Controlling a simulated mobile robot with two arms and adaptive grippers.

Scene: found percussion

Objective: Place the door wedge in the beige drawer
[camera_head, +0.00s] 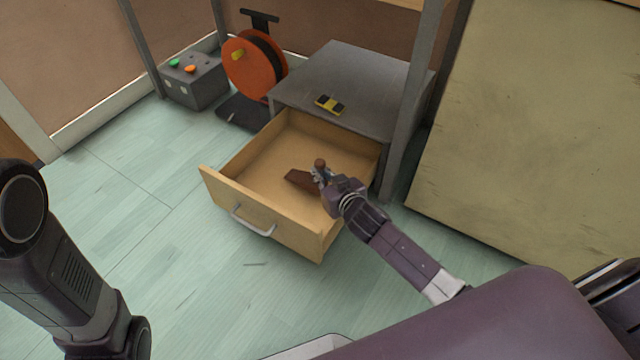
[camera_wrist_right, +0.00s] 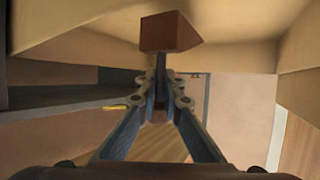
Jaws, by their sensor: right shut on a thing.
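The brown door wedge (camera_head: 300,180) is over or inside the open beige drawer (camera_head: 262,218); I cannot tell if it touches the drawer floor. My right gripper (camera_head: 322,177) is shut on the wedge. In the right wrist view, the fingers of my right gripper (camera_wrist_right: 160,80) close together at the wedge (camera_wrist_right: 169,32), with the drawer's inside (camera_wrist_right: 240,57) around it. The fingers hide part of the wedge. My left arm shows at the left edge of the head view, but its gripper does not show.
The drawer is pulled out of a grey cabinet (camera_head: 350,75) with a yellow and black block (camera_head: 330,104) on top. An orange cable reel (camera_head: 243,72) and a grey box with buttons (camera_head: 196,84) stand behind at left. A large beige panel (camera_head: 540,130) leans at right.

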